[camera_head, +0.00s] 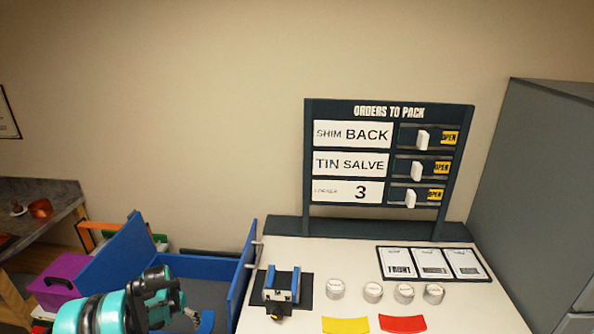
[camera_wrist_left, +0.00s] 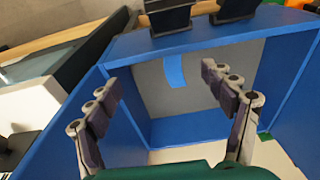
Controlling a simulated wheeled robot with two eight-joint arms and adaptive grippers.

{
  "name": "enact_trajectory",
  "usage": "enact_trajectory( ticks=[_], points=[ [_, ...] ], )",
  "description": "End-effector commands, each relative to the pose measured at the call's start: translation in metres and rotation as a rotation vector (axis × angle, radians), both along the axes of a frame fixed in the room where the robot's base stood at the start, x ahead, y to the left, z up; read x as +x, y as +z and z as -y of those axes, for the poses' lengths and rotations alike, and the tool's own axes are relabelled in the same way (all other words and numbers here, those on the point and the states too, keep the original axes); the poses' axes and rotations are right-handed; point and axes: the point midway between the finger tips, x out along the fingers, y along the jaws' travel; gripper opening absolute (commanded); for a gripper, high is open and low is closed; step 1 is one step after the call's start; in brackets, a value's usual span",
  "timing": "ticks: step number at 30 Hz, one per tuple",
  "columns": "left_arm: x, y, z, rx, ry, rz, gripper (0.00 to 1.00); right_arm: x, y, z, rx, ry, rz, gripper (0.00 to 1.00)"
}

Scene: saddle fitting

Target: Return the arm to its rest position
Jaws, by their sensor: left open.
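My left gripper (camera_head: 178,302), on its teal and black arm, is at the lower left of the head view, over the blue-walled bin (camera_head: 185,266). In the left wrist view the gripper (camera_wrist_left: 162,90) has its two fingers spread wide with nothing between them. Beyond the fingers is the open blue bin (camera_wrist_left: 185,128) with a grey inside. A small curved blue piece (camera_head: 207,322) lies inside the bin, and a blue strip (camera_wrist_left: 175,71) shows there in the wrist view. My right gripper is in neither view.
An orders board (camera_head: 389,111) stands behind the white table (camera_head: 465,315). On the table are a black fixture with blue rails (camera_head: 281,284), several round tins (camera_head: 373,292), yellow (camera_head: 345,325) and red (camera_head: 402,324) pads, and cards (camera_head: 430,263). A grey cabinet (camera_head: 545,190) stands right.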

Motion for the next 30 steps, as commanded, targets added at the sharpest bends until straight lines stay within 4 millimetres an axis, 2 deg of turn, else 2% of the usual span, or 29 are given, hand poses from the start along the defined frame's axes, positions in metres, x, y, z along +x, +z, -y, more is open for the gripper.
enact_trajectory(
  ticks=[8, 14, 18, 21, 25, 30],
  points=[
    [-0.012, 0.047, 0.029, 0.015, 0.007, 0.048, 0.82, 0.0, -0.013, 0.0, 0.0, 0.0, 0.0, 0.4],
    [-0.038, 0.096, 0.064, 0.026, 0.018, 0.111, 0.82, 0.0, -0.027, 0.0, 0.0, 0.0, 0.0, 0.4],
    [-0.072, 0.13, 0.096, 0.03, 0.029, 0.172, 0.82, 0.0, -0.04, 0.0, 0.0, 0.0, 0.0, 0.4],
    [-0.1, 0.147, 0.118, 0.03, 0.035, 0.215, 0.82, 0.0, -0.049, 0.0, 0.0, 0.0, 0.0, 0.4],
    [-0.139, 0.16, 0.143, 0.024, 0.045, 0.273, 0.82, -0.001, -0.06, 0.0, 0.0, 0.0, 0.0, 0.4],
    [-0.193, 0.159, 0.17, 0.01, 0.053, 0.348, 0.82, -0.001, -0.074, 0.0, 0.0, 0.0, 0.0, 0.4]
  ],
)
